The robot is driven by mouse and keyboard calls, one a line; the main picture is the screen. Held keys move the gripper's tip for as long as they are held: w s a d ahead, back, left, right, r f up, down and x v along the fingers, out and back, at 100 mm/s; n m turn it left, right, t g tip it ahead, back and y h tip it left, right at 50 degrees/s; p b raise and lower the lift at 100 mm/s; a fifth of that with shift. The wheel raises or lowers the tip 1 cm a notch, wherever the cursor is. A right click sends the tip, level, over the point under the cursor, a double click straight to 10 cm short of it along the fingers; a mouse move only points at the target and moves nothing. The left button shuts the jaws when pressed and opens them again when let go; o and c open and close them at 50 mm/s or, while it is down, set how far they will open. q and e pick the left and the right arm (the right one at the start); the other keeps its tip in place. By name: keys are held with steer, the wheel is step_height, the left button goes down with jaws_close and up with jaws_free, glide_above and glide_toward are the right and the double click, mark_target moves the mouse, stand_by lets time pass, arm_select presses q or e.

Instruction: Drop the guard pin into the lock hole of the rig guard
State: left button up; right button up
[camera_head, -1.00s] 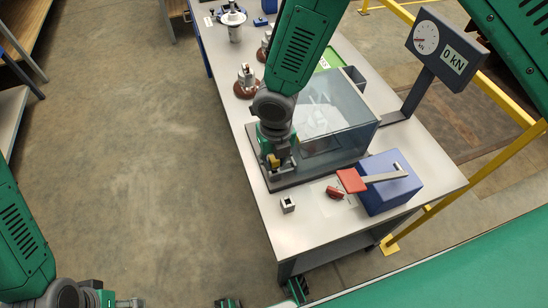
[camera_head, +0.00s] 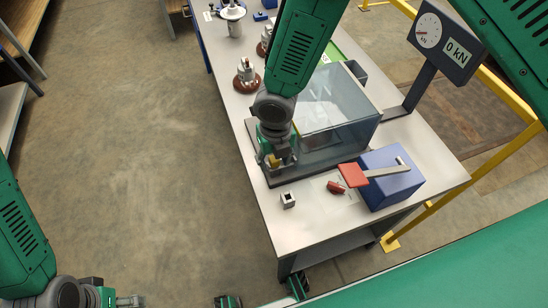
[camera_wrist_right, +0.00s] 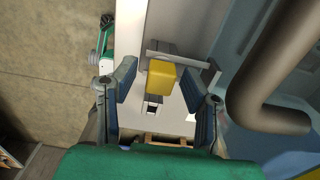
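My right gripper (camera_head: 276,163) points down at the near left corner of the clear rig guard (camera_head: 345,112). In the right wrist view its two fingers (camera_wrist_right: 162,100) stand apart, on either side of a yellow block (camera_wrist_right: 160,78), probably the guard pin's head, with gaps visible on both sides. The yellow block also shows in the head view (camera_head: 273,160). A grey bracket (camera_wrist_right: 190,63) is beside it. A small dark opening (camera_wrist_right: 152,108) shows below it; I cannot tell whether this is the lock hole. The pin's shank is hidden. My left gripper (camera_head: 130,300) is at the bottom left, away from the table.
A small square holder (camera_head: 288,201) stands near the table's front left edge. A gauge (camera_head: 442,40) stands behind. Brown-based insulators (camera_head: 246,80) stand farther back.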

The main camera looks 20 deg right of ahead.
steer(key=shift+r, duration=0.1)
steer(key=shift+r, duration=0.3)
step_height(320, 180, up, 11)
stand_by(0.4)
stand_by(0.5)
